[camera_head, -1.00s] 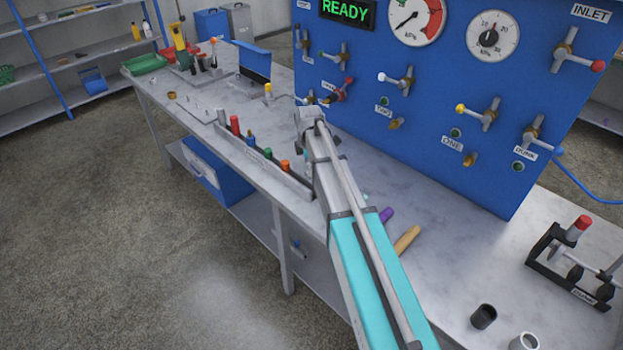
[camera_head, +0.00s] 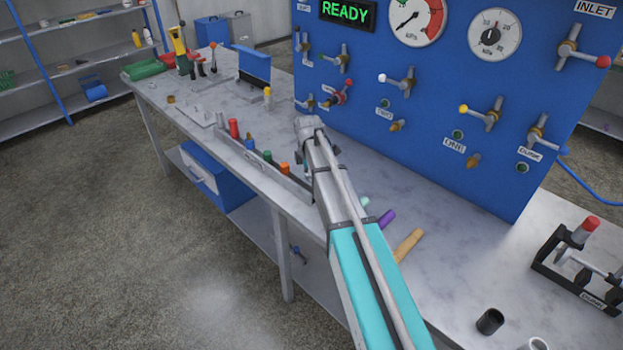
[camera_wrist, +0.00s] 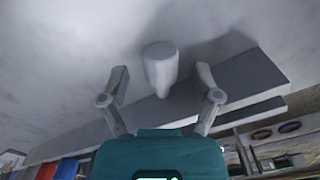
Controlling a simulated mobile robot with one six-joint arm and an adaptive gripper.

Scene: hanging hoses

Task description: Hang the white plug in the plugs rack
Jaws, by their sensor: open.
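The white plug (camera_wrist: 160,66) shows in the wrist view between the two spread fingers of my gripper (camera_wrist: 163,73). There is a gap on each side of the plug, so the fingers appear apart from it. The plug does not show clearly in the head view, where the end of my arm covers that part of the bench. The plugs rack (camera_head: 283,182) is a long grey rail on the bench, left of my arm. It holds red (camera_head: 234,128), blue, green and orange plugs in a row. My gripper's fingers are hidden in the head view.
The blue panel (camera_head: 440,130) with valves and gauges stands behind my arm. Purple (camera_head: 387,219) and tan (camera_head: 408,244) pieces lie right of my arm. A black stand (camera_head: 580,268) and a dark cup (camera_head: 490,321) are at right. The bench's middle right is largely clear.

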